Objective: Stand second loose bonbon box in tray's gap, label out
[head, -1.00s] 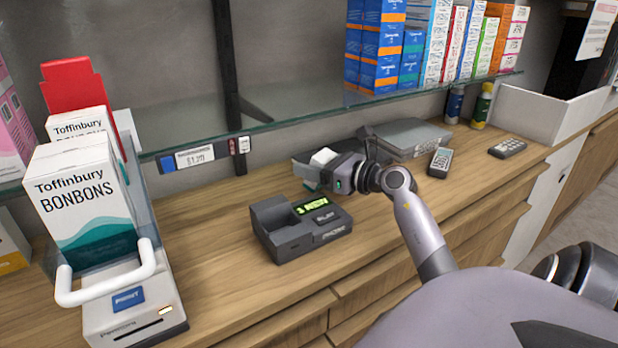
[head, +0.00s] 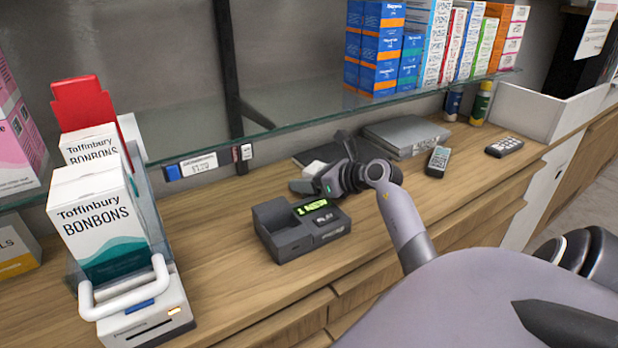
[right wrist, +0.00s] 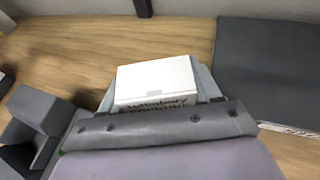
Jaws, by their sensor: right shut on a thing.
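My right gripper (head: 318,180) is low over the counter, behind the small dark terminal, shut on a white bonbon box (head: 313,169). In the right wrist view the box (right wrist: 155,80) sits between the fingers, its printed Toffinbury lettering partly hidden by the gripper body. The clear tray (head: 147,212) stands at the left with a red card at its back. A front Toffinbury Bonbons box (head: 95,215) stands upright in it, label out. Another bonbon box (head: 92,145) stands behind it. The gap cannot be made out from here. My left gripper is not in view.
A dark terminal (head: 300,228) stands mid-counter. A grey flat case (head: 405,136) and a remote-like device (head: 438,161) lie to the right. A glass shelf (head: 290,128) with medicine boxes overhangs the back. Counter between tray and terminal is clear.

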